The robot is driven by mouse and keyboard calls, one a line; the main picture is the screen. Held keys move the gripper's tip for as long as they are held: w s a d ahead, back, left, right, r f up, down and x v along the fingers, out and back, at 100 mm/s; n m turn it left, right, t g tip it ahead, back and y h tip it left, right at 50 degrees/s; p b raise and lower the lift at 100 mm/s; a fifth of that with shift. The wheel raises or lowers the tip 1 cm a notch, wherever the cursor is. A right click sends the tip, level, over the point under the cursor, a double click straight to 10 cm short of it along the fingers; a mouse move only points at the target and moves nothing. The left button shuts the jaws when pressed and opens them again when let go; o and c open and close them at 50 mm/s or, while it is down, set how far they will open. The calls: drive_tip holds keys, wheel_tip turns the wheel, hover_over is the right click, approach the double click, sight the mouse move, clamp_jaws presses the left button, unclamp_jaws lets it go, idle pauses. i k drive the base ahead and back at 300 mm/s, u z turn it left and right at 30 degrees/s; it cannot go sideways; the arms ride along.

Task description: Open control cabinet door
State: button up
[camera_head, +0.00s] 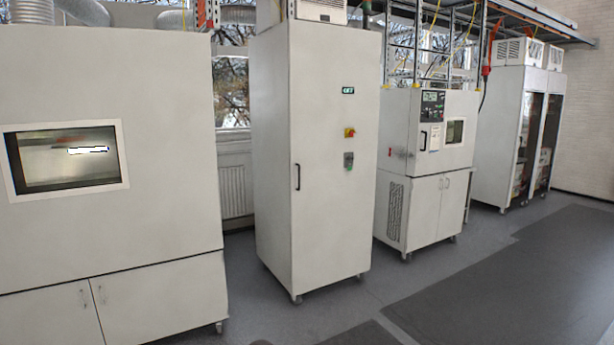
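A tall white control cabinet (330,215) stands on casters in the middle of the view. Its front door is closed. A dark vertical door handle (298,177) sits on the left side of the door. A small green-lit display (348,90), a red and yellow switch (349,132) and a small green and grey control (348,160) are on the door's right part. My gripper is not in view.
A large white chamber with a window (160,210) stands at the left. A smaller test chamber (425,200) is right of the cabinet, with tall glass-door cabinets (497,130) farther right. The grey floor (440,290) in front is clear, with darker mats.

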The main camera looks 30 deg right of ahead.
sight(332, 206)
drive_tip(key=z, duration=0.4)
drive_tip(key=i, duration=0.6)
drive_tip(key=z, duration=0.85)
drive_tip(key=i, duration=1.95)
drive_tip(key=u, duration=0.8)
drive_tip(key=i, duration=1)
drive_tip(key=u, duration=0.5)
